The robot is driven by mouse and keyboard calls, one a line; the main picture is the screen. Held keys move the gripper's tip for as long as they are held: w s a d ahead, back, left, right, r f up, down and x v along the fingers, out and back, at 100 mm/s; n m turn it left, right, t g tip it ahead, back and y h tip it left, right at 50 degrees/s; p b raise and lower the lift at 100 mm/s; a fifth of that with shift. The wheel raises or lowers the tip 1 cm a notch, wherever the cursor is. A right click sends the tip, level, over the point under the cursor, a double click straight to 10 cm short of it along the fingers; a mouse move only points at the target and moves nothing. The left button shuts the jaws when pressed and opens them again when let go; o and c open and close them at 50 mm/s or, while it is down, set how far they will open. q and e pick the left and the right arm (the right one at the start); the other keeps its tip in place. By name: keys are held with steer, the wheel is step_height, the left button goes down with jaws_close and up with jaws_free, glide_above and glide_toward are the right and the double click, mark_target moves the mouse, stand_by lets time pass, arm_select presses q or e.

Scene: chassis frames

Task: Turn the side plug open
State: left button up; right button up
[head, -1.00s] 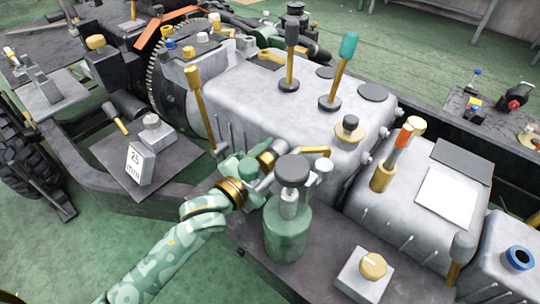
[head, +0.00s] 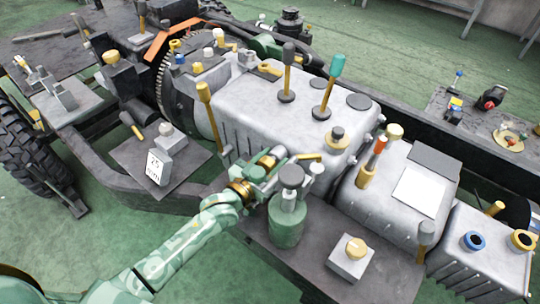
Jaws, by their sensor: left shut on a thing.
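My left gripper (head: 276,164) reaches in from the lower left to the near side of the large grey gear housing (head: 260,105). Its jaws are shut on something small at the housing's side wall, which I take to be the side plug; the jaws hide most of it. A short yellow bar (head: 309,156) sticks out just to the right of the jaws. It cannot be told whether this bar belongs to the plug. My right gripper is not in view.
A green bottle (head: 287,226) with a dark cap stands close to the right of my left gripper. A grey box with a yellow knob (head: 353,248) stands nearer right. A yellow-topped lever (head: 206,97) rises left of the gripper. Green floor (head: 80,235) is clear at lower left.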

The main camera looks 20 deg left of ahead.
arm_select(q)
steer(key=n+p, duration=0.1)
steer(key=n, duration=0.1)
steer(key=shift+r+n, duration=0.1)
steer(key=shift+n, duration=0.3)
steer(key=shift+n+p, duration=0.9)
steer(key=shift+n, duration=0.7)
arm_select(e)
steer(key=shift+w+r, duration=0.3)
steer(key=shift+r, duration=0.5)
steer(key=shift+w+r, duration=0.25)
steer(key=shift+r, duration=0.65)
arm_select(q)
steer(key=shift+f, duration=0.2)
steer(key=o, duration=1)
steer(key=p+v, duration=0.3)
steer(key=v, duration=1.3)
steer(key=shift+s+r, duration=0.1)
steer(key=shift+s, duration=0.05)
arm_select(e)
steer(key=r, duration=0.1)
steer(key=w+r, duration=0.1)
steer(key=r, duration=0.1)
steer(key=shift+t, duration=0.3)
